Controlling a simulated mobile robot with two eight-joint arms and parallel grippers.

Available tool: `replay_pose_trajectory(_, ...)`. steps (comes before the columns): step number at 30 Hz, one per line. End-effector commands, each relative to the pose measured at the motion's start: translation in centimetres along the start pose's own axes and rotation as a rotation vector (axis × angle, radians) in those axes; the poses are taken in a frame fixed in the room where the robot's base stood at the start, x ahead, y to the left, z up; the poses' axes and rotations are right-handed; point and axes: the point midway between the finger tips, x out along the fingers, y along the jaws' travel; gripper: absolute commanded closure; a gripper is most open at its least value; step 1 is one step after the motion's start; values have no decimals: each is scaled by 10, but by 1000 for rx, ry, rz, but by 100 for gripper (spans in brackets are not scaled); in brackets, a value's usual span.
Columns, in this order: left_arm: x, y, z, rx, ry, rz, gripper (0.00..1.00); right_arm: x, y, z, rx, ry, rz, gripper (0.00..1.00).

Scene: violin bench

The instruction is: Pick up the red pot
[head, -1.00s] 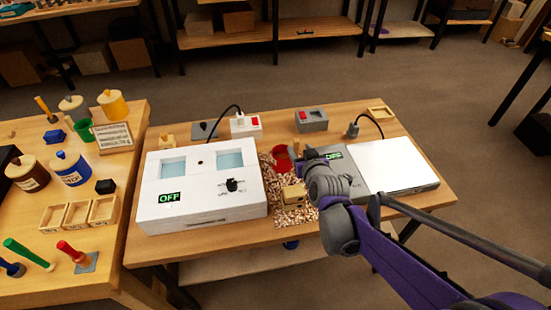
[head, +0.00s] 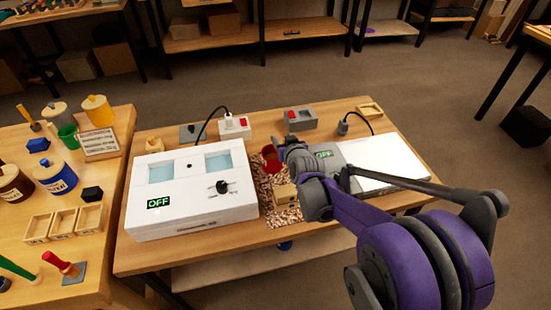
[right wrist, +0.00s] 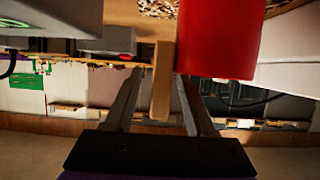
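The red pot (head: 269,160) stands on the bench, at the far end of a wood-chip patterned strip between two white devices. My right gripper (head: 284,150) is close on its right side and partly covers it. In the right wrist view, the pot (right wrist: 220,38) is a large red cylinder at the upper right. A wooden bar (right wrist: 162,82), apparently its handle, lies between the two fingers of the right gripper (right wrist: 160,76). The fingers are apart, with a visible gap at the left one. Whether the right one touches the bar is unclear. My left gripper is not in view.
A white box (head: 190,205) marked OFF stands left of the pot. A grey and white device (head: 385,165) lies under and right of my arm. A small wooden block (head: 284,194) sits nearer on the strip. Switch boxes (head: 300,120) and cables stand behind.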

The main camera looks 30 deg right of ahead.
Motion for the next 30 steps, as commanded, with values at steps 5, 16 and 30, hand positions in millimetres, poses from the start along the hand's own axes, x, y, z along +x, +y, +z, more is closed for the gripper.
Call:
replay_pose_trajectory(5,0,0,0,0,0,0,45,0,0,0,0,0,0,77)
replay_pose_trajectory(16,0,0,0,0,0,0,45,0,0,0,0,0,0,100)
replay_pose_trajectory(30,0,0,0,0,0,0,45,0,0,0,0,0,0,100)
